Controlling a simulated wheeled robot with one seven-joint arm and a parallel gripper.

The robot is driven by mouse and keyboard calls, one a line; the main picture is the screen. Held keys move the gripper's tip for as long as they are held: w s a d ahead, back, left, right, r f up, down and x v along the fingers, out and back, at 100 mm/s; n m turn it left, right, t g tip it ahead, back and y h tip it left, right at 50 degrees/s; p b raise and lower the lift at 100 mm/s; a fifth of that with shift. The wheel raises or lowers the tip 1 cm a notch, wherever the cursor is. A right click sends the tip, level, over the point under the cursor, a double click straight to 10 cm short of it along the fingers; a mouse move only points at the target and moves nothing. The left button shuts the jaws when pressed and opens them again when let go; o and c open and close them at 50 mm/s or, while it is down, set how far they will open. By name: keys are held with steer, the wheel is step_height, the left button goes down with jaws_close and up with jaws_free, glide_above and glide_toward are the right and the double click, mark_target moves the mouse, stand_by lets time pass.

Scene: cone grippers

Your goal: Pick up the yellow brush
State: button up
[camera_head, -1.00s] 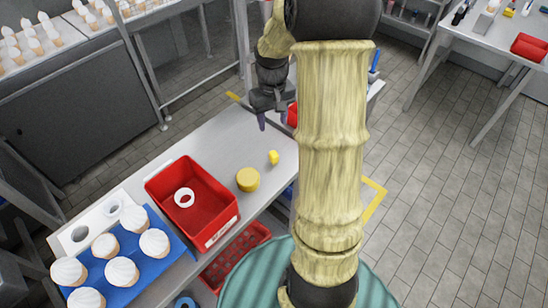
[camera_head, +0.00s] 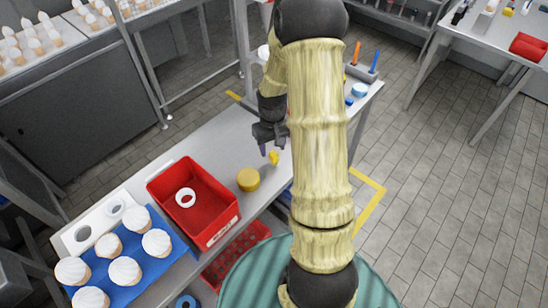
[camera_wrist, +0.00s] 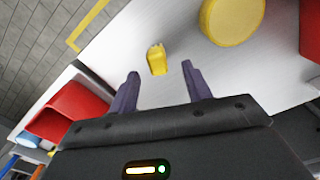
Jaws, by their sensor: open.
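The yellow brush (camera_head: 274,158) is a small yellow piece on the grey worktable, right of a round yellow disc. In the wrist view the brush (camera_wrist: 157,59) lies on the white surface, beyond the fingertips and roughly between their lines. My gripper (camera_wrist: 160,72) is open and empty, its two purple fingers apart. In the head view my gripper (camera_head: 268,153) hangs over the table just above and left of the brush in the picture. My arm hides part of the table behind it.
The yellow disc (camera_head: 248,180) sits left of the brush. A red bin (camera_head: 221,231) with a white ring (camera_head: 186,198) inside stands further left. A blue tray (camera_head: 128,291) holds several cones. Orange and blue upright tools stand at the table's far end.

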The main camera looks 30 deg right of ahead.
mark_target(274, 154)
steer(key=shift+f, duration=0.1)
steer(key=shift+d+f+p, duration=0.2)
steer(key=shift+f+p, duration=0.6)
steer(key=shift+f, duration=1.75)
steer(key=shift+s, duration=0.1)
steer(key=c, duration=1.1)
jaws_close()
steer(key=shift+r, duration=0.1)
